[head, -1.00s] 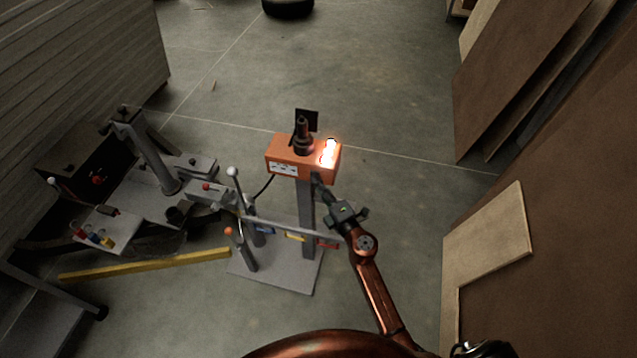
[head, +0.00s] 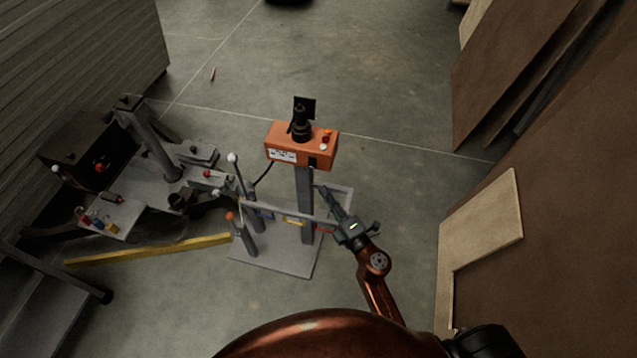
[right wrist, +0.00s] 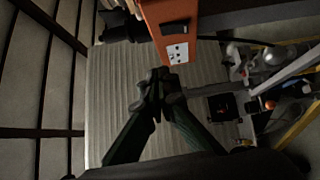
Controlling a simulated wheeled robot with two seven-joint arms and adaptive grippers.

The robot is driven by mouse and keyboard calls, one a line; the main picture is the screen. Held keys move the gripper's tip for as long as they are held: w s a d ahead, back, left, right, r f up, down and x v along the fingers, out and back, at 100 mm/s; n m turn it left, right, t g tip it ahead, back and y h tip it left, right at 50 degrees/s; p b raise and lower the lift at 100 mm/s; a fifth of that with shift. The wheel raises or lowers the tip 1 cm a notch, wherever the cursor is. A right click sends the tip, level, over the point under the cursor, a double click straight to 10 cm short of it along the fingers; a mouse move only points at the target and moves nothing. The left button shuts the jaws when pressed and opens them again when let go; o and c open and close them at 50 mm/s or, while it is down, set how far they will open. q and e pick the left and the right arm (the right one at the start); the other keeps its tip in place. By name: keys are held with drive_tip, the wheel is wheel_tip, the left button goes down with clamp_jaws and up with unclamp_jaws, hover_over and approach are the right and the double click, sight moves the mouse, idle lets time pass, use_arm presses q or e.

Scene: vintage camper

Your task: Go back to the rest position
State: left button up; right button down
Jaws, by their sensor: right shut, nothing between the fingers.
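The box carries a black knob, a red button, a black switch and a white socket panel. My left gripper does not show in any view.
A grey stand with a base plate (head: 275,257) and levers holds the box. A machine bench (head: 130,212) stands to its left, with a yellow bar (head: 150,250) on the floor. Boards (head: 560,200) lean on the right. Open floor (head: 390,90) lies behind the box.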

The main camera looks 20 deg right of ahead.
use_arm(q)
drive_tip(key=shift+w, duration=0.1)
use_arm(e)
drive_tip(key=shift+s+d, duration=0.15)
drive_tip(key=shift+s, duration=0.55)
